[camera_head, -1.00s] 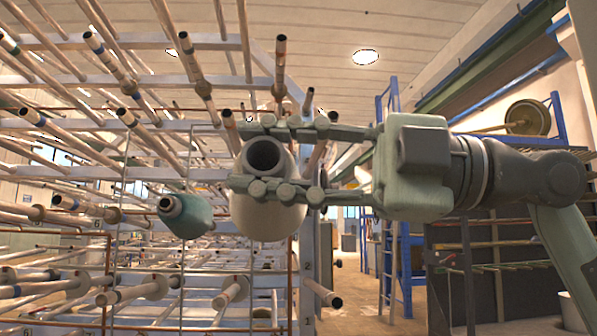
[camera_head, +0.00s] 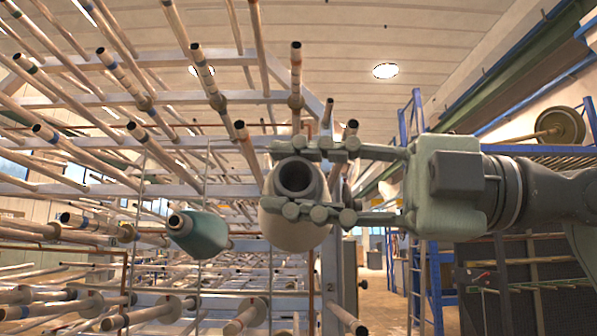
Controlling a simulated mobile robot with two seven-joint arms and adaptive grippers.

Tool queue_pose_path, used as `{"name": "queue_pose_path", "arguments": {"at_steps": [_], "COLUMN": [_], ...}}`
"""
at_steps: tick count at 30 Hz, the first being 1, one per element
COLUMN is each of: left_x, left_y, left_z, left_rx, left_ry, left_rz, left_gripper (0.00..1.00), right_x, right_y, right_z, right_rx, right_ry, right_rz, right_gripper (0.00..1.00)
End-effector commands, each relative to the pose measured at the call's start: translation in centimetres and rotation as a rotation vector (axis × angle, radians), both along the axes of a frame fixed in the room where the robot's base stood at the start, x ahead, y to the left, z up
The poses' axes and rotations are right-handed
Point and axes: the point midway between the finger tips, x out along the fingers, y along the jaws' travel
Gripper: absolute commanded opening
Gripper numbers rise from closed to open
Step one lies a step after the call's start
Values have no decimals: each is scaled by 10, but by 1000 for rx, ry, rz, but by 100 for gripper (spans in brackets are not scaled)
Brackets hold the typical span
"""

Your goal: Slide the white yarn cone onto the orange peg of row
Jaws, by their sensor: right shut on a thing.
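The white yarn cone (camera_head: 292,232) has its dark hollow end facing me. My right gripper (camera_head: 314,181) comes in from the right and is shut on the cone, one finger above its open end and one below. The rack (camera_head: 110,100) stands behind and to the left with many pegs pointing toward me. My left gripper is not in view.
A teal yarn cone (camera_head: 200,234) sits on a peg left of the white cone.

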Motion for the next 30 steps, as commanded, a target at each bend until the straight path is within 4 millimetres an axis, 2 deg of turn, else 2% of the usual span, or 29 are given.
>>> {"name": "queue_pose_path", "arguments": {"at_steps": [9,15,30], "left_x": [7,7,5], "left_y": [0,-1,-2], "left_z": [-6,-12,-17], "left_rx": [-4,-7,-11], "left_ry": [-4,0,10], "left_rz": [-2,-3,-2], "left_gripper": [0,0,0], "right_x": [30,42,46], "right_y": [0,0,0], "right_z": [-1,-2,-3], "right_rx": [3,3,2], "right_ry": [0,-3,-3], "right_rz": [0,0,-1], "right_gripper": [0,0,0]}}
